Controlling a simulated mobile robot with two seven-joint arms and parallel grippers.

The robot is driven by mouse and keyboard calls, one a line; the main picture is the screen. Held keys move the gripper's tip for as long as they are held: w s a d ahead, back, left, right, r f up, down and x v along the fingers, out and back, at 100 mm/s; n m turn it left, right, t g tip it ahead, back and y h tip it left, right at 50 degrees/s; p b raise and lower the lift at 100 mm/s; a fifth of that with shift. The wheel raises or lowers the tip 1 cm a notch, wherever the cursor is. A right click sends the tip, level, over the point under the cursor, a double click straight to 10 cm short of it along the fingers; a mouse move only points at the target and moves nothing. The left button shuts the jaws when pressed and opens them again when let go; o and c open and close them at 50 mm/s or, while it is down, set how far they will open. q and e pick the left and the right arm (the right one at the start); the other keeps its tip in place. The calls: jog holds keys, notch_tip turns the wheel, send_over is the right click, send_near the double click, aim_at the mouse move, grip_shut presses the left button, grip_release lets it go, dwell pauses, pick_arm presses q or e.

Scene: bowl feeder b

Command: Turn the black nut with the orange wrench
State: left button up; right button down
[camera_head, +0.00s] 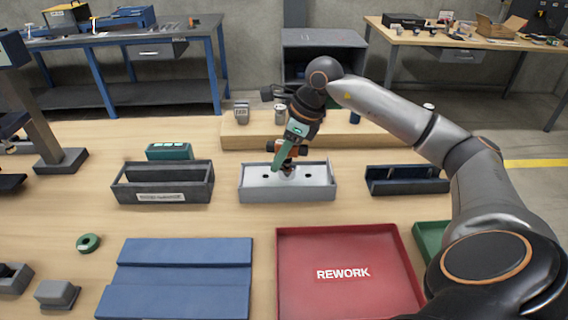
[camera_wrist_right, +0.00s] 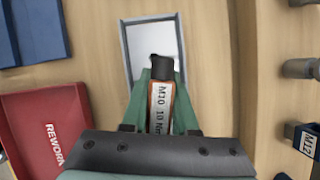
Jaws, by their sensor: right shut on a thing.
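My right gripper (camera_head: 284,166) reaches down over the grey fixture tray (camera_head: 245,188) at the middle of the bench. In the right wrist view its green fingers (camera_wrist_right: 160,85) are shut on the orange wrench (camera_wrist_right: 160,105), labelled "M10 10 Nm". The wrench's black head (camera_wrist_right: 162,66) points into the tray. In the head view a bit of the orange wrench (camera_head: 300,150) shows beside the fingers. The tray's pale plate has dark holes on both sides of the wrench tip. I cannot make out the black nut; the wrench and fingers cover that spot. My left gripper is not in view.
A dark grey bin (camera_head: 162,182) stands left of the tray and a dark blue bin (camera_head: 407,181) right of it. The red REWORK tray (camera_head: 290,285) and a blue mat (camera_head: 180,280) lie in front. A wooden block (camera_head: 240,133) with sockets stands behind.

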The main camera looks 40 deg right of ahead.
aim_at(278, 142)
jog(key=shift+n, duration=0.6)
jog(key=shift+r+p, duration=0.2)
jog(key=shift+p, duration=0.15)
jog(key=shift+r+p, duration=2)
jog(key=shift+r, duration=0.4)
jog(key=shift+s+f, duration=0.1)
jog(key=shift+s, duration=0.05)
